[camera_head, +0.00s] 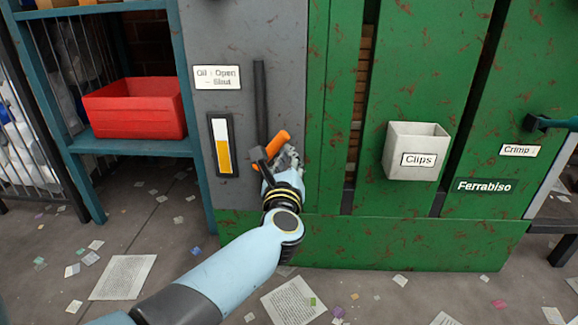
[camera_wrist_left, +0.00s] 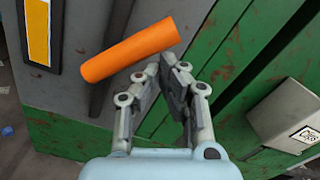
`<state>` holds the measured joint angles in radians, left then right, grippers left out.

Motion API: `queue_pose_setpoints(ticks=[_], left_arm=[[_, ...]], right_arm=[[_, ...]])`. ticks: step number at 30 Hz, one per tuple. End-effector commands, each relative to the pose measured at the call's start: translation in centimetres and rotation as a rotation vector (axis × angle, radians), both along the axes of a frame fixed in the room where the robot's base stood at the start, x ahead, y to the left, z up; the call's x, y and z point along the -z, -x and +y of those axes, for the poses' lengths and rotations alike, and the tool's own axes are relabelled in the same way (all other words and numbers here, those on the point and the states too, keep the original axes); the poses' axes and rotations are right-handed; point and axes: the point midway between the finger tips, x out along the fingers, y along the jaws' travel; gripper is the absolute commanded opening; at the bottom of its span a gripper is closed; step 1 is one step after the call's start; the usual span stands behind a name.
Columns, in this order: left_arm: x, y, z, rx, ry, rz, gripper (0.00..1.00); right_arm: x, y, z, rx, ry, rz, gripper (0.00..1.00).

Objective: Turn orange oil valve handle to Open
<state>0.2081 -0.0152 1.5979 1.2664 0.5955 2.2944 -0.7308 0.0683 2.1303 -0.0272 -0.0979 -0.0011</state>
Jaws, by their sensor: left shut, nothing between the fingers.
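The orange valve handle (camera_head: 277,143) sits on a dark vertical pipe (camera_head: 260,100) on the grey panel (camera_head: 220,40). In the head view it slants up to the right. In the left wrist view the orange handle (camera_wrist_left: 130,50) crosses in front of my fingertips. My left gripper (camera_head: 290,158) is shut and empty, close beside the handle; in the left wrist view the fingers (camera_wrist_left: 170,65) meet at its lower right side. I cannot tell whether they touch it. A label (camera_head: 217,77) left of the pipe reads "Oil", "Open" and "Shut". My right gripper is not in view.
A sight gauge (camera_head: 222,145) with orange fill is left of the pipe. A red bin (camera_head: 135,108) stands on a blue shelf at left. A white Clips box (camera_head: 415,150) hangs on the green machine (camera_head: 330,235). Papers litter the floor.

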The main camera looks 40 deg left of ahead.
Motion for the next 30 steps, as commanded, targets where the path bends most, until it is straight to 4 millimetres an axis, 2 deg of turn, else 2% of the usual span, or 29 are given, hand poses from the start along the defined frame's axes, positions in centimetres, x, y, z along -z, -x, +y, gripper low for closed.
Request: queue_pose_setpoints(ticks=[6, 18, 30], left_arm=[[-1.4, 0.3, 0.7, -0.001, 0.117, -0.075, 0.00], [-2.6, 1.0, 1.7, 0.000, 0.113, -0.072, 0.00], [-2.9, 1.2, 2.0, -0.001, 0.113, -0.070, 0.00]], right_arm=[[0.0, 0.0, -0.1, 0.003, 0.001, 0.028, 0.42], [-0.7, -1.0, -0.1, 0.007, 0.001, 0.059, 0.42], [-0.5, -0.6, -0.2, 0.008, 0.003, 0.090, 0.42]])
